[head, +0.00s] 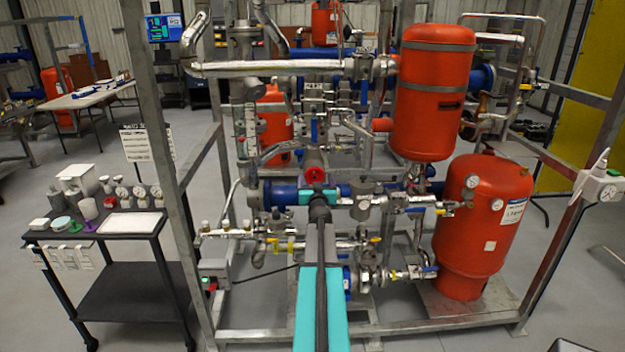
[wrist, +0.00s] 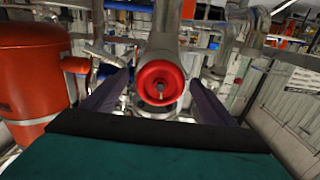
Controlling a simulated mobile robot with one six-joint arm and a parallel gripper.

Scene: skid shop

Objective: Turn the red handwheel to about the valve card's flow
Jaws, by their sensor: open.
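The red handwheel (head: 314,176) sits on a grey valve body in the middle of the pipe skid, partly hidden behind my arm in the head view. My gripper (wrist: 160,82) is open, one dark finger on each side of the wheel. Whether the fingers touch the rim cannot be told. A white card (head: 134,142) with dark print hangs at the left of the skid frame; its text is too small to read, and I cannot tell if it is the valve card.
Pipes and valves crowd around the handwheel. Red tanks (head: 432,95) and (head: 483,225) stand at the right of the skid. A dark cart (head: 128,283) with gauges and small parts stands at the left. Grey frame posts border the skid. Open floor lies at the front left.

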